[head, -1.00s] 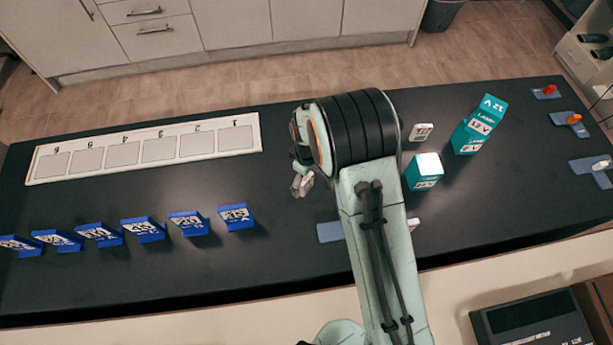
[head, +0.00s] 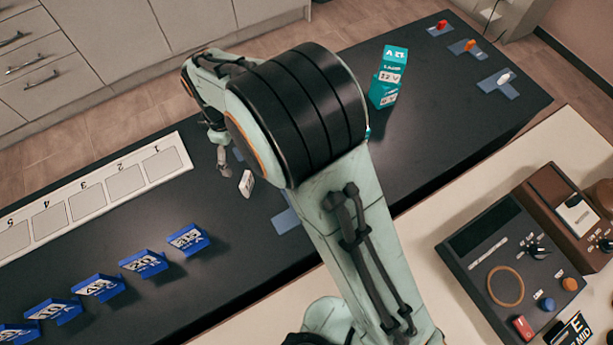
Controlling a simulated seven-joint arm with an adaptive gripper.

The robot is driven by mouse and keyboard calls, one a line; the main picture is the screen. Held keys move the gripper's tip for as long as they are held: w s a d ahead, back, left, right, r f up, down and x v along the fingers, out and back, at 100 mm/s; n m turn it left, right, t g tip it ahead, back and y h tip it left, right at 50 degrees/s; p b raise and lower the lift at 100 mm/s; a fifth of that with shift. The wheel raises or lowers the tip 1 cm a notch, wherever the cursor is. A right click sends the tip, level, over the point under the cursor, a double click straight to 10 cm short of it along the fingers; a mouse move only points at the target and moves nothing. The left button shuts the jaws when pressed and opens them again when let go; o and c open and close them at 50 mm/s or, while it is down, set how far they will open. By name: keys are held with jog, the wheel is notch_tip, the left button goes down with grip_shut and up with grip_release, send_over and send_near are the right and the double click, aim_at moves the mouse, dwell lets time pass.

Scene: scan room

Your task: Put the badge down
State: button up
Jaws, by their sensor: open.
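A small white card with dark print, which looks like the badge (head: 246,184), is on the black table, tilted in the picture, just left of my big black arm joint. I cannot tell whether it lies flat or leans. My gripper (head: 223,170) is just left of the card, fingers pointing down toward the table. It is open, and a small gap shows between it and the card. My arm hides the table to the right of the card.
A numbered white board (head: 80,207) lies to the left, with a row of blue blocks (head: 143,263) in front of it. A blue pad (head: 285,221) is partly behind my arm. Teal lamp boxes (head: 387,78) stand at the back right. A control console (head: 500,255) is at right.

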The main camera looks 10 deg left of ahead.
jog(key=s+d+r+m, duration=0.1)
jog(key=d+r+m, duration=0.45)
jog(key=d, duration=0.55)
jog(key=s+d+r+m, duration=0.1)
jog(key=d+r+m, duration=0.4)
jog(key=d, duration=0.5)
jog(key=s+d+m, duration=0.6)
jog(key=s+d, duration=0.3)
jog(key=s, duration=0.2)
jog(key=shift+s+d+r+y, duration=0.15)
jog(key=shift+s+r+y, duration=0.2)
jog(key=shift+r+y, duration=0.05)
jog(key=shift+o, duration=0.5)
jog(key=shift+w, duration=0.1)
